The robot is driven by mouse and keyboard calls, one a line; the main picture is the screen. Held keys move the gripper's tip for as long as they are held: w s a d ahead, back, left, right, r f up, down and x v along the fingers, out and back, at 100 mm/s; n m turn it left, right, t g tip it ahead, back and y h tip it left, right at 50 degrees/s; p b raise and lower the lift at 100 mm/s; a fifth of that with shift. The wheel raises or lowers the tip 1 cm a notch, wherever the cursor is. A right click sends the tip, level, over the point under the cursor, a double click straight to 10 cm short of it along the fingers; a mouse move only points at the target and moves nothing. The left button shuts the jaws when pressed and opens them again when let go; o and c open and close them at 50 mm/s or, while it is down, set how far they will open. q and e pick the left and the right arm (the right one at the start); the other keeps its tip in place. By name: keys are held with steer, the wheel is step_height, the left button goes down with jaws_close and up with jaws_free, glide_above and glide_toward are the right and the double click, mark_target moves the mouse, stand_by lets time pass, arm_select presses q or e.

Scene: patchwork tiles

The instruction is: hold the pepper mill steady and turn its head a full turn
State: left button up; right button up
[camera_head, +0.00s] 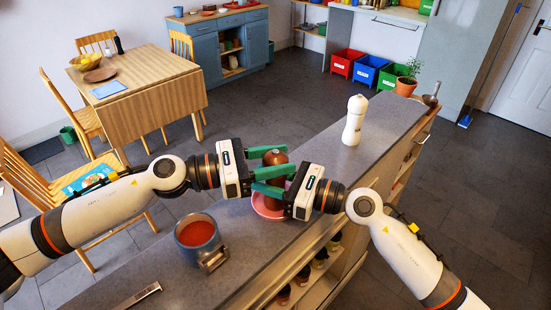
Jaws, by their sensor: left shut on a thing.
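A brown pepper mill (275,158) stands upright above the grey counter, its rounded head showing between green fingers. My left gripper (270,171) is shut on the mill from the left. My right gripper (285,186) is close on the mill's right side; its fingers overlap the left ones in the picture, so I cannot tell whether they are closed on the mill. Most of the mill's body is hidden by the fingers.
On the counter (330,165), a white mill (355,120) stands farther back and a blue pot of red soup (197,232) sits front left. A potted plant (406,86) is at the far end. The counter between white mill and grippers is clear.

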arm_select(q)
steer(key=shift+m+g, duration=0.3)
steer(key=shift+g, duration=0.2)
steer(key=m+g, duration=0.3)
steer(key=g, duration=0.1)
steer(key=m+g, duration=0.3)
steer(key=g, duration=0.2)
steer(key=shift+w+d+r+g, duration=0.1)
steer(key=shift+w+g, duration=0.05)
steer(key=shift+g, duration=0.15)
steer(key=m+g+y, duration=0.4)
steer(key=m+g, duration=0.1)
steer(key=g, duration=0.1)
steer(key=shift+s+d+m+g+y, duration=0.2)
steer(key=shift+m+g+y, duration=0.2)
steer(key=shift+g+y, duration=0.2)
steer(key=shift+s+d+m+g+y, duration=0.1)
steer(key=shift+s+m+g+y, duration=0.1)
steer(key=shift+m+g+y, duration=0.4)
steer(key=shift+y, duration=0.3)
steer(key=shift+a, duration=0.1)
steer(key=shift+w+a, duration=0.3)
steer(key=shift+a, duration=0.05)
steer(key=o, duration=1)
steer(key=shift+c, duration=0.2)
